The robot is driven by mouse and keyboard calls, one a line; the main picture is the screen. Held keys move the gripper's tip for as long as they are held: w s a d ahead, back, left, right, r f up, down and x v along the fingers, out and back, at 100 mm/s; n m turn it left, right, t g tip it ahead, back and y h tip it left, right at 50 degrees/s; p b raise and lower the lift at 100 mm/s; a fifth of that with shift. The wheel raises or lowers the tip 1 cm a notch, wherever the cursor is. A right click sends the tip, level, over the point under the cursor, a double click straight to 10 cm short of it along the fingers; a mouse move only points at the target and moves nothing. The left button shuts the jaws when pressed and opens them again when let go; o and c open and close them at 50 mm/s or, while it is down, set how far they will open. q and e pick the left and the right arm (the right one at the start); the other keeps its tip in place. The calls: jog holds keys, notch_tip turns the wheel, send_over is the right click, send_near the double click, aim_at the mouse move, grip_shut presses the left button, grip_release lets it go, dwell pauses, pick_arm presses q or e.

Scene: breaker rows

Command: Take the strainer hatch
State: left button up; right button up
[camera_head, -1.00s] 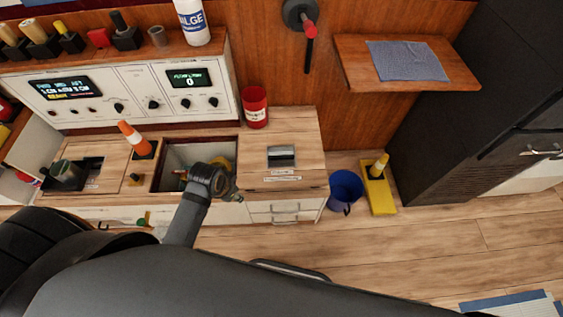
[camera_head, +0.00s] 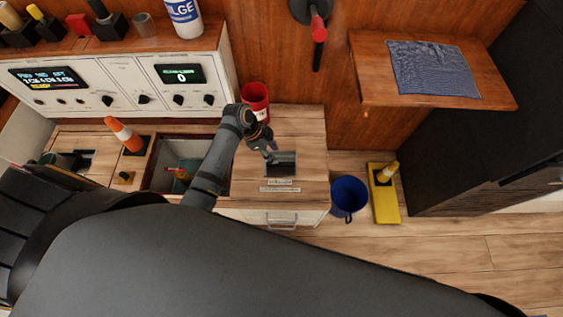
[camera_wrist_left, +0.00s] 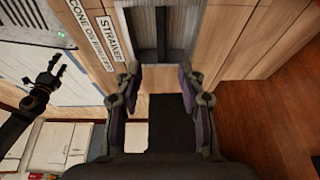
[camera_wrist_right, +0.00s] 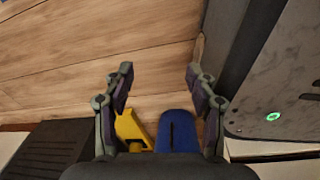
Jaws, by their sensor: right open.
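The strainer hatch (camera_head: 300,135) is a closed wooden panel on the counter, right of an open bay. It has a recessed metal pull (camera_head: 283,168) and printed labels on its front edge. In the left wrist view the pull (camera_wrist_left: 162,25) lies just beyond the fingertips, with the strainer label (camera_wrist_left: 113,38) beside it. My left gripper (camera_head: 270,155) is above the hatch at the pull's left edge; in the left wrist view its fingers (camera_wrist_left: 160,75) are apart and empty. My right gripper (camera_wrist_right: 160,72) is open and empty over the floor.
A red can (camera_head: 255,99) stands close behind the left gripper. The open bay (camera_head: 157,180) and an orange-white cone (camera_head: 122,135) lie left. A blue bucket (camera_head: 348,197) and yellow stand (camera_head: 384,205) are on the floor right. A wooden shelf (camera_head: 370,88) juts out above.

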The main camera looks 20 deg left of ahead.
aim_at(280, 163)
pick_arm(q)
jog(key=x, duration=0.3)
jog(key=shift+w, duration=0.15)
jog(key=shift+f, duration=0.2)
jog(key=b+x, duration=0.1)
jog(key=x, duration=0.1)
jog(key=a+b+x, duration=0.1)
jog(key=x, duration=0.2)
jog(key=shift+f, duration=0.25)
pick_arm(e)
jog(key=w, duration=0.5)
jog(key=shift+d+f, duration=0.1)
jog(key=shift+f, duration=0.3)
pick_arm(q)
jog(key=shift+f, duration=0.25)
grip_shut()
pick_arm(e)
jog(key=shift+s, duration=0.1)
